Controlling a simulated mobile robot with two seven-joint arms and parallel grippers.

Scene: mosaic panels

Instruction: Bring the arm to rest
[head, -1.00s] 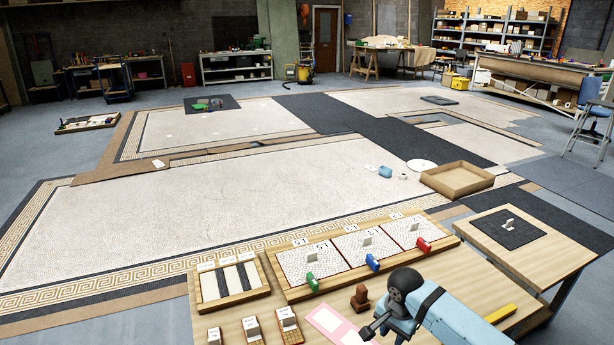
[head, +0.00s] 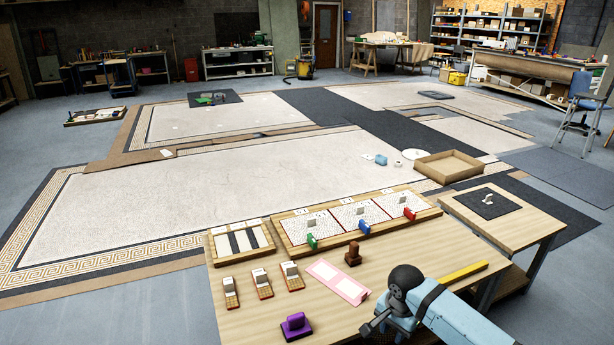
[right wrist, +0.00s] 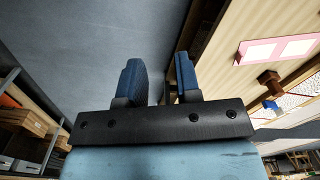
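My right gripper (head: 372,328) shows at the bottom right of the head view, over the near edge of the wooden table (head: 330,320). In the right wrist view its two dark blue fingers (right wrist: 160,80) stand apart with a gap between them and nothing in it. Grey floor shows beyond them, with the table (right wrist: 215,70) to their right. My left gripper is outside both views.
The table bears a tray of three mosaic panels (head: 287,243), a tray of dark strips (head: 212,246), a brown stamp (head: 353,254), a pink sheet (head: 322,270), a purple block (head: 297,323) and a yellow bar (head: 463,272). A side table (head: 520,238) adjoins at right.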

